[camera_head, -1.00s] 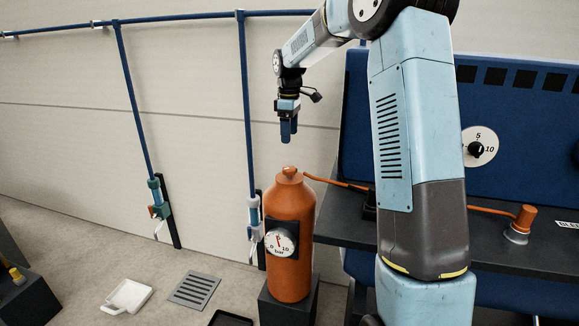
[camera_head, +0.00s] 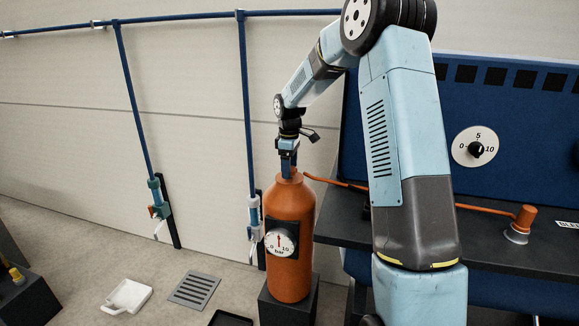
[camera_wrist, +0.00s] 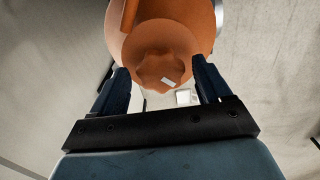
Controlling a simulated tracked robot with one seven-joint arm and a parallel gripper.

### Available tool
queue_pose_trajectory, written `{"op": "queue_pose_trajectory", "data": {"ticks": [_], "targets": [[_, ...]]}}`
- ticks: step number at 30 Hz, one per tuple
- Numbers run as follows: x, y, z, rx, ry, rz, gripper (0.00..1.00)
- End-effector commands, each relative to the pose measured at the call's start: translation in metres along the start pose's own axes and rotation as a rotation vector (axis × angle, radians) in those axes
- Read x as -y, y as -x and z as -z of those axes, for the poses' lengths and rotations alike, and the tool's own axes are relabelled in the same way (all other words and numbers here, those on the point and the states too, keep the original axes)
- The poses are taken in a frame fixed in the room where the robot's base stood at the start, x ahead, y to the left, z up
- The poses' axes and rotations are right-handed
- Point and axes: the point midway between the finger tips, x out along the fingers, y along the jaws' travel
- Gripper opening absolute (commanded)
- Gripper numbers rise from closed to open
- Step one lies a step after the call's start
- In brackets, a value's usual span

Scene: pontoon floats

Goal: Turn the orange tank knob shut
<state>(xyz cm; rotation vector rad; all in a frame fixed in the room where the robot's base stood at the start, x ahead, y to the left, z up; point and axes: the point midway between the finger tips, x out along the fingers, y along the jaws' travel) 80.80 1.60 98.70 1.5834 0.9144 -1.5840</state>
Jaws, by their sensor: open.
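The orange tank (camera_head: 290,215) stands upright on a dark block, with a round gauge (camera_head: 281,243) on its front. Its lobed orange knob (camera_wrist: 160,70) shows in the wrist view, with a small pale mark on it. My gripper (camera_head: 288,170) points down at the tank's top. In the wrist view its fingers (camera_wrist: 163,85) are open, one on each side of the knob, with gaps visible on both sides. In the head view the fingers mostly hide the knob. I cannot tell whether the fingertips are level with the knob.
An orange hose (camera_head: 340,183) runs from the tank's top to the dark bench (camera_head: 345,229) on the right. A blue pipe with a valve (camera_head: 254,215) is just left of the tank. A white tray (camera_head: 127,296) and a floor grate (camera_head: 194,290) lie on the floor.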

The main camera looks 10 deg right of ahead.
Motion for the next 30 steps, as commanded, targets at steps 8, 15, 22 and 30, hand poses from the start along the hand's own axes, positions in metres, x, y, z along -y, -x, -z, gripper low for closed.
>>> {"op": "queue_pose_trajectory", "data": {"ticks": [8,15,22,30], "targets": [[0.0,0.0,-0.0001,0.0,0.0,0.0,0.71],[0.0001,0.0002,-0.0001,0.0,0.0,0.0,0.48],[-0.0003,0.0004,-0.0001,0.0,0.0,-0.001,0.26],[-0.0005,0.0006,-0.0001,0.0,-0.019,-0.001,0.22]]}}
